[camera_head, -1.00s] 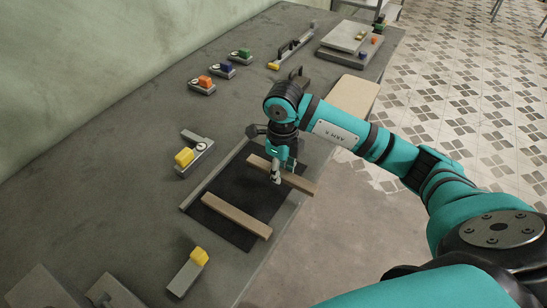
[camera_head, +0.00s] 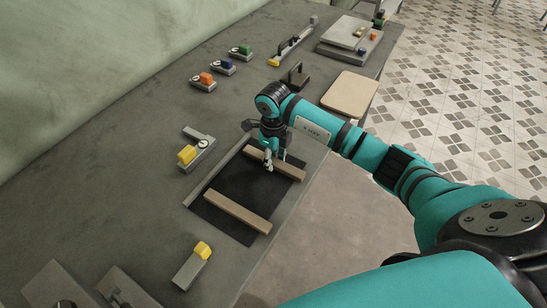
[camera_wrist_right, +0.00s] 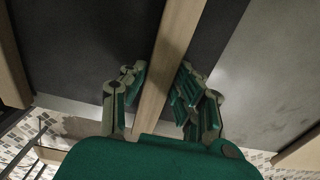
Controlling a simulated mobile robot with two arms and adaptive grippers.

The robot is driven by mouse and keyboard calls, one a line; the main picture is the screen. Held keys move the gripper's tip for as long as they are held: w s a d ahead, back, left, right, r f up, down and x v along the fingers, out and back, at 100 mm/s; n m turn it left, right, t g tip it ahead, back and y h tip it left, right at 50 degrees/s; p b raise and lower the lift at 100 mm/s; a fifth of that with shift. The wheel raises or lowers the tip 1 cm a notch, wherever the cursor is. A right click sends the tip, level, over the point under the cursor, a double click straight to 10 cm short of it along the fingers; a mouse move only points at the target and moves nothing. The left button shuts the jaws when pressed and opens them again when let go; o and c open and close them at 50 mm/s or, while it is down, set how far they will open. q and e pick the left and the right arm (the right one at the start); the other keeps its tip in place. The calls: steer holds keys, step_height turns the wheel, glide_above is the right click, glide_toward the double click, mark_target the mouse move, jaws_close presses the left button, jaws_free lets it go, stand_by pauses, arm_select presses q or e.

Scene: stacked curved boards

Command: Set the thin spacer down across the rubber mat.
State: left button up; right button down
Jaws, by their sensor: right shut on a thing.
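My right gripper (camera_head: 269,163) is shut on a thin wooden spacer (camera_head: 291,171) over the far part of the black rubber mat (camera_head: 225,188). The held spacer (camera_wrist_right: 166,70) runs between the green fingers in the right wrist view. It lies level and crosswise, very low; I cannot tell whether it touches the mat. A second spacer (camera_head: 237,211) lies across the near part of the mat, roughly parallel to it. That one also shows at the left edge of the wrist view (camera_wrist_right: 12,65). My left gripper is not in view.
A clamp with a yellow block (camera_head: 187,155) stands left of the mat, and another yellow-topped one (camera_head: 202,250) stands nearer. A tan board (camera_head: 350,93) lies beyond my right gripper. The table's right edge runs close beside the mat. Open table lies to the left.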

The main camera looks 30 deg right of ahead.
mark_target(274, 161)
steer(key=c, duration=1.5)
jaws_free()
steer(key=shift+f, duration=0.15)
steer(key=o, duration=0.5)
steer(key=shift+r, duration=0.55)
step_height(274, 161, up, 11)
steer(key=b, duration=0.3)
steer(key=shift+r, duration=0.15)
